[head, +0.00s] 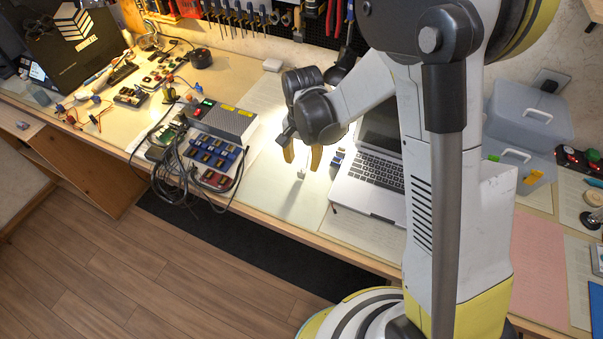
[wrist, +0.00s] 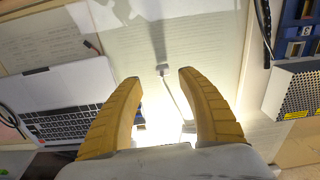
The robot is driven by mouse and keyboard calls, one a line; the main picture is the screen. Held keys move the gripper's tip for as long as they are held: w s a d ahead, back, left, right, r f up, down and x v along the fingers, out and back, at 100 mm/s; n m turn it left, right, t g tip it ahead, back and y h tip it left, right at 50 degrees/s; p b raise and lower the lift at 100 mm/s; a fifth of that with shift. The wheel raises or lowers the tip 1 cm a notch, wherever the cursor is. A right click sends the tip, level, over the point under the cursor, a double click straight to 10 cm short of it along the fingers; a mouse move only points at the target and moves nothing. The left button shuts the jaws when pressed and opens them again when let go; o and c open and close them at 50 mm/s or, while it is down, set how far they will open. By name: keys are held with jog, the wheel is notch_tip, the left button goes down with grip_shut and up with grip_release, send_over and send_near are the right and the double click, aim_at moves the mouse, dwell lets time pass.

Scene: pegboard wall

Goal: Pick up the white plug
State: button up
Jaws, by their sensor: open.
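The white plug (head: 301,174) is a small pale piece on the lit workbench, left of the laptop. In the wrist view the plug (wrist: 163,70) shows just beyond the gap between my fingertips, with a thin pale cable running from it back between the fingers. My gripper (head: 302,158) has two yellow fingers and points down above the bench close to the plug. In the wrist view my gripper (wrist: 159,78) is open, with nothing between its fingertips. I cannot tell the exact height gap to the plug.
An open laptop (head: 372,185) stands right of the plug. A grey box (head: 229,122), blue parts bins (head: 213,152) and a bundle of dark cables (head: 172,168) lie to the left. The workbench (head: 262,205) is mostly clear around the plug. Tools hang on the wall behind.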

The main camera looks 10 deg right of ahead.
aim_at(301, 171)
jog(key=f+b, duration=0.1)
jog(key=f, duration=0.1)
jog(key=f+b, duration=0.1)
jog(key=f, duration=0.1)
jog(key=f+b, duration=0.1)
jog(key=f, duration=0.2)
jog(key=shift+w+a, duration=0.1)
jog(key=shift+w, duration=0.2)
jog(key=shift+r, duration=0.1)
jog(key=c, duration=0.9)
